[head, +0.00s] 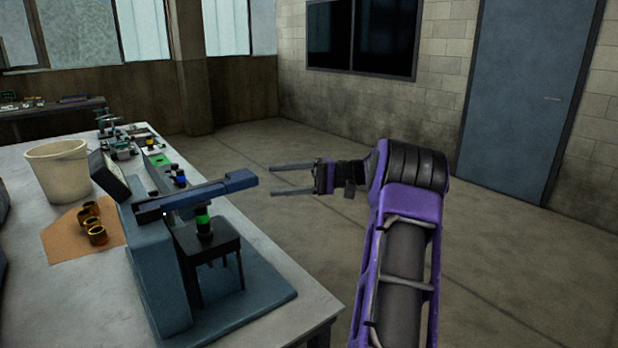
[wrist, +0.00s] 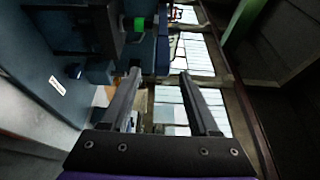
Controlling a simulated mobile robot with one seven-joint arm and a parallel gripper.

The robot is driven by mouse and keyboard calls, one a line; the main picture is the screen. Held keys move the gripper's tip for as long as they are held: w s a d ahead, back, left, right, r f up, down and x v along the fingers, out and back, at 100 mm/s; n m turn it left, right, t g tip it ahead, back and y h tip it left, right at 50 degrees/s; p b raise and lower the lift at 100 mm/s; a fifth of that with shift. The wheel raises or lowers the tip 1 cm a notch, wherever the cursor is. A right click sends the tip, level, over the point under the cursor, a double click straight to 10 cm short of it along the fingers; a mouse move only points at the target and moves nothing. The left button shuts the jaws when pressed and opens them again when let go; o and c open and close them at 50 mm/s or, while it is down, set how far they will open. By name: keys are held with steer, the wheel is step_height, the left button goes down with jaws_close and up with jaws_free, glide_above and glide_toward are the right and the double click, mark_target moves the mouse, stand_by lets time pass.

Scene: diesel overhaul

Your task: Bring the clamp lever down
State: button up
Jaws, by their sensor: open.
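The clamp lever (head: 205,195) is a dark blue bar on the blue-grey clamp stand (head: 158,262) at the bench's right side. It reaches out to the right, close to level with its free end slightly higher, above a green-banded part (head: 203,218) on a small black stand (head: 208,248). My gripper (head: 272,180) is open and empty, pointing left, just right of the lever's free end and apart from it. In the wrist view my open fingers (wrist: 158,85) show, with the green band (wrist: 139,24) and the blue-grey clamp body (wrist: 50,85) beyond them.
The pale bench (head: 60,310) carries a cream bucket (head: 58,172), several brass rings (head: 96,235) on a brown sheet (head: 60,238), and small parts farther back. Open floor (head: 330,160) lies right of the bench. A blue door (head: 525,100) is at the far right.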

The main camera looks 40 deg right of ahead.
steer(key=v, duration=0.7)
stand_by(0.3)
